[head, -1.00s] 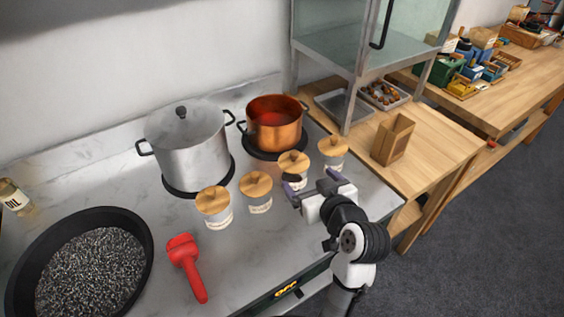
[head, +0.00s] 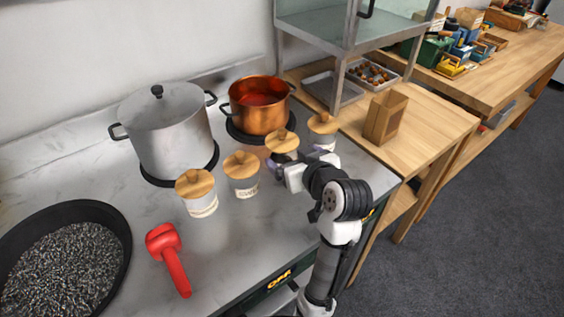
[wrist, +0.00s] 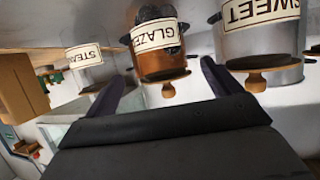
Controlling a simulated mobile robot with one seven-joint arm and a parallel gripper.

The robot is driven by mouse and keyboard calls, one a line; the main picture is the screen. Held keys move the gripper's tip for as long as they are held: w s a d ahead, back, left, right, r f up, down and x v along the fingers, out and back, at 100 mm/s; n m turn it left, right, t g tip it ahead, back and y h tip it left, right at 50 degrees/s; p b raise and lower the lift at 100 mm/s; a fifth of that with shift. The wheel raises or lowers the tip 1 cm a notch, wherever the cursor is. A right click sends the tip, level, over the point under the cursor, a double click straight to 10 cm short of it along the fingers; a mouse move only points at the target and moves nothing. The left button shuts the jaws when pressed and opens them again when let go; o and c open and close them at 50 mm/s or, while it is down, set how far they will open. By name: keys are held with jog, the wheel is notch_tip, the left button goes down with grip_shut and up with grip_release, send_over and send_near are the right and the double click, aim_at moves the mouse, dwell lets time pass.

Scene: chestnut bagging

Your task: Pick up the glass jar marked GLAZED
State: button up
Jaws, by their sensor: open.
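The glass jar marked GLAZED (wrist: 158,42) appears upside down in the wrist view, with dark contents, a cream label and a wooden lid with a knob. It stands ahead of my open gripper (wrist: 165,80), between the two fingers in the picture. In the head view its wooden lid (head: 282,141) shows, third from the left in the row of jars, and my arm hides part of its body. My gripper (head: 279,168) is low beside this jar there. Contact between fingers and jar cannot be told.
The SWEET jar (wrist: 262,38) and a jar with a partly read label, "STEA" (wrist: 85,57), flank it closely. Another lidded jar (head: 198,194) stands at the left. A copper pot (head: 258,108) and steel pot (head: 168,130) stand behind. A red scoop-like tool (head: 169,258) lies in front.

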jog(key=shift+s+f+p+x, duration=0.15)
jog(key=shift+p+x, duration=0.15)
jog(key=shift+x, duration=0.9)
jog(key=shift+f+p+x, duration=0.2)
jog(key=shift+p+x, duration=0.1)
jog(key=shift+x, duration=0.85)
jog(key=shift+s+f+p+x, duration=0.15)
jog(key=shift+p+x, duration=0.15)
jog(key=shift+x, duration=0.9)
jog(key=shift+c, duration=0.3)
jog(key=c, duration=1.2)
